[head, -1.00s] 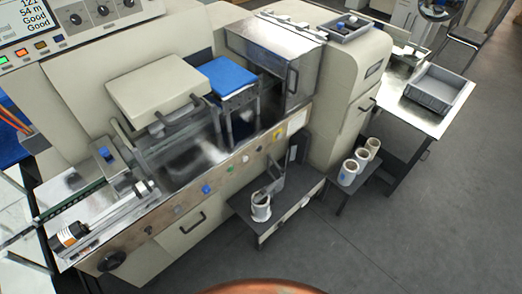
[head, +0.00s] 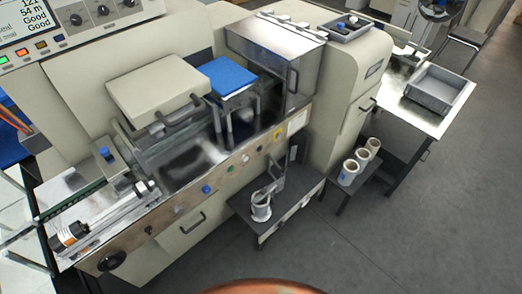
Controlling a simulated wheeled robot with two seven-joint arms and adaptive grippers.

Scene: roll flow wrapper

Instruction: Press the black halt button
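The wrapper machine's front strip (head: 140,236) runs diagonally across the view and carries a row of small buttons. A small dark button (head: 245,158), which looks like the black one, sits between a green button (head: 230,169) and a reddish button (head: 260,149). It is too small to tell whether it is pressed in. A blue knob (head: 206,189) is further left on the strip. Neither of my grippers is in view, and nothing touches the buttons.
A low grey shelf (head: 287,218) with a white roll (head: 261,210) juts out below the buttons. More rolls (head: 349,172) stand to the right. The floor in front is clear.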

